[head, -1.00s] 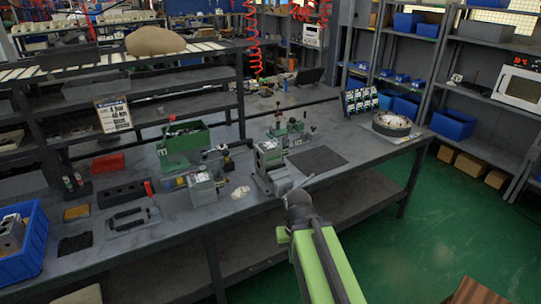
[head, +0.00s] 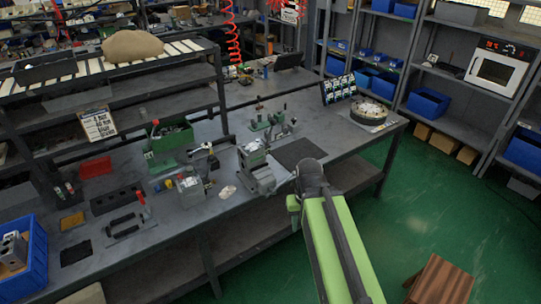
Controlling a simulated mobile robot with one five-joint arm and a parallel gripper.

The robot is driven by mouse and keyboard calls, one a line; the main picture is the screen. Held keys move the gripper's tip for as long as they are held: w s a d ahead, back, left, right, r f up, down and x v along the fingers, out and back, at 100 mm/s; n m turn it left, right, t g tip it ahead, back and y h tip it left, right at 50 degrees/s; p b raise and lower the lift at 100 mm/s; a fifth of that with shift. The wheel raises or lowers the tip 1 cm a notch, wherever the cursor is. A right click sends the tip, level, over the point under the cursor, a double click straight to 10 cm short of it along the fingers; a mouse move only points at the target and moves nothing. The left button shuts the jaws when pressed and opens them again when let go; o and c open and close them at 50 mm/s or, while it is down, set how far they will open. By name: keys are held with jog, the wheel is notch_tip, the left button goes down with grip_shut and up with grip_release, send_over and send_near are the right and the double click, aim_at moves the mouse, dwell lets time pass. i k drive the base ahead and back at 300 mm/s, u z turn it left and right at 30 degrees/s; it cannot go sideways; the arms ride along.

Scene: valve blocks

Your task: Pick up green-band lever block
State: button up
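My green arm reaches up from the lower right to a dark joint in front of the bench edge. My gripper is hidden behind this joint, and I see nothing held.
A dark mat (head: 299,151) and a round fixture (head: 369,112) lie to the right. A wooden stool (head: 440,282) stands on the green floor.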

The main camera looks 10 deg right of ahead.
aim_at(247, 161)
jog(key=z, duration=0.5)
jog(key=i, duration=1.6)
jog(key=u, duration=4.05)
jog(key=i, duration=0.35)
jog(key=z, duration=0.3)
jog(key=k, duration=0.4)
jog(key=z, duration=0.2)
jog(key=i, duration=0.55)
jog(key=u, duration=0.05)
